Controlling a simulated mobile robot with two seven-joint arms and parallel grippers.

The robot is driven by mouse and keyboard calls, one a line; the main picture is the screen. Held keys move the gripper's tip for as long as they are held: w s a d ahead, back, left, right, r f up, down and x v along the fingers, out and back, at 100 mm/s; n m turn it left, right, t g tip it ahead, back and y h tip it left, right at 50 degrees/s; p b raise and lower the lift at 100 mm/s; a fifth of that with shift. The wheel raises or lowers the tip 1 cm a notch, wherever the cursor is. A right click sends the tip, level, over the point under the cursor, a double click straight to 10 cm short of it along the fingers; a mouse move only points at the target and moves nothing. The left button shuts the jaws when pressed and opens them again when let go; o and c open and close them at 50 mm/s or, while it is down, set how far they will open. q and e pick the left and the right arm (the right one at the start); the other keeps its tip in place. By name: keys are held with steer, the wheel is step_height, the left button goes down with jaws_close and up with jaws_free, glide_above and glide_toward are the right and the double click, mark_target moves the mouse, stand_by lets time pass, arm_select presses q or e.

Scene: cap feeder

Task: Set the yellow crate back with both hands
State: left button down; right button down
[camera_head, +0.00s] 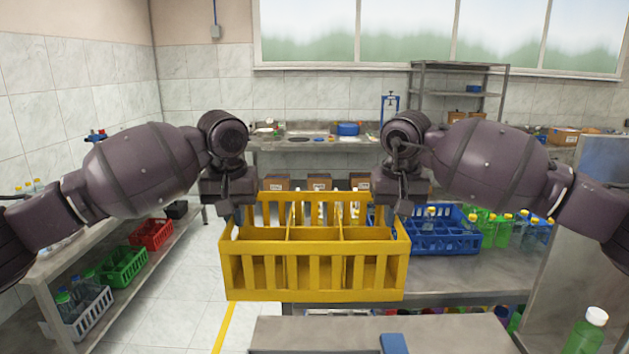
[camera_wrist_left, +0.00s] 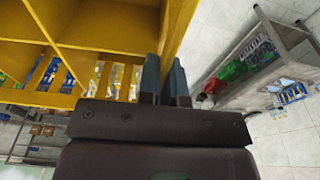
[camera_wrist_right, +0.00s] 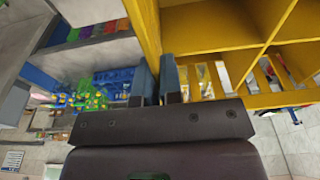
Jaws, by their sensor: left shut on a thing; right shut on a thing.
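The yellow crate (camera_head: 312,283) hangs level in the air in front of me in the head view. It has slatted walls and inner dividers, and its visible compartments look empty. My left gripper (camera_head: 236,212) is shut on its left side wall. In the left wrist view the two fingers (camera_wrist_left: 165,82) pinch the crate's yellow wall (camera_wrist_left: 181,28). My right gripper (camera_head: 398,208) is shut on the right side wall. In the right wrist view its fingers (camera_wrist_right: 156,80) straddle the yellow wall (camera_wrist_right: 149,32). The crate's underside is hidden.
A metal table (camera_head: 478,284) behind and right of the crate bears a blue crate (camera_head: 440,240) with bottles and several green bottles (camera_head: 503,231). A grey surface (camera_head: 320,335) lies below in front. A low shelf (camera_head: 150,275) at left holds green, red and grey crates. Floor at left is clear.

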arm_select(q)
steer(key=shift+w+a+r, duration=0.1)
steer(key=shift+w+r, duration=0.1)
steer(key=shift+w, duration=0.05)
arm_select(e)
steer(key=shift+w+r, duration=0.2)
steer(key=shift+w, duration=0.05)
